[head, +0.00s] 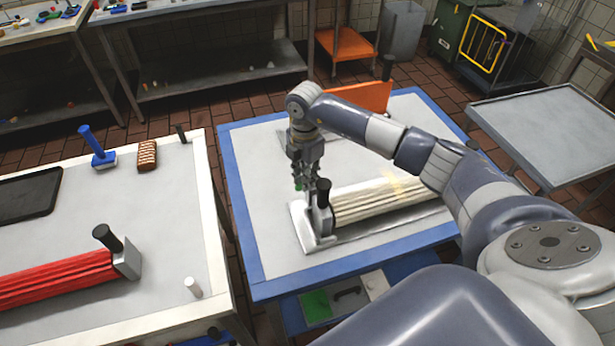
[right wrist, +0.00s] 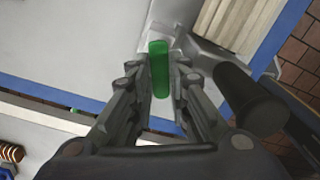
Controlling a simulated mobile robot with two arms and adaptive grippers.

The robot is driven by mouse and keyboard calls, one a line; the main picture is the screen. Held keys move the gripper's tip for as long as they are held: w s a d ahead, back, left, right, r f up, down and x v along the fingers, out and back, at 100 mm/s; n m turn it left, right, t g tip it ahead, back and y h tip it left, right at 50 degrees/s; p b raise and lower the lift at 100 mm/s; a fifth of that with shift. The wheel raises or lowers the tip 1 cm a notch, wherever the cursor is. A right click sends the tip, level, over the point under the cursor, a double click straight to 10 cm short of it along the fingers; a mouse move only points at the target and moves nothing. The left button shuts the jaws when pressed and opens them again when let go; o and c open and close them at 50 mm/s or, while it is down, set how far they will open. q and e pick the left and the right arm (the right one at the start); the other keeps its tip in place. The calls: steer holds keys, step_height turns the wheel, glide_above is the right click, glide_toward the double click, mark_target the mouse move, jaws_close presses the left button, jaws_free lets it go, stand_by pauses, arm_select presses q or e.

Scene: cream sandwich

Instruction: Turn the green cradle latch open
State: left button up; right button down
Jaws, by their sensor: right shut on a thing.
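The green latch (right wrist: 159,72) is a narrow rounded bar in the right wrist view, between the fingers of my right gripper (right wrist: 161,82). In the head view only a bit of green (head: 298,185) shows at the fingertips. My right gripper (head: 307,183) points down from above and is shut on the latch. The pale metal cradle (head: 306,232) lies on the blue-edged table, with a cream ribbed bundle (head: 375,203) in it. A black knob handle (head: 323,189) stands close beside the fingers; it also shows in the right wrist view (right wrist: 250,98). My left gripper is out of view.
The blue-edged table (head: 245,215) has bare room left of the cradle. An orange panel (head: 362,97) stands at its back. On the left table are a red ribbed bundle (head: 60,279), a blue-handled brush (head: 97,150) and a dark tray (head: 28,192).

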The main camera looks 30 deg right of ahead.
steer(key=shift+w+m, duration=0.3)
steer(key=shift+m, duration=0.85)
steer(key=shift+w+m, duration=0.25)
steer(key=shift+m, duration=0.9)
steer(key=c, duration=1.5)
jaws_free()
step_height(320, 180, up, 12)
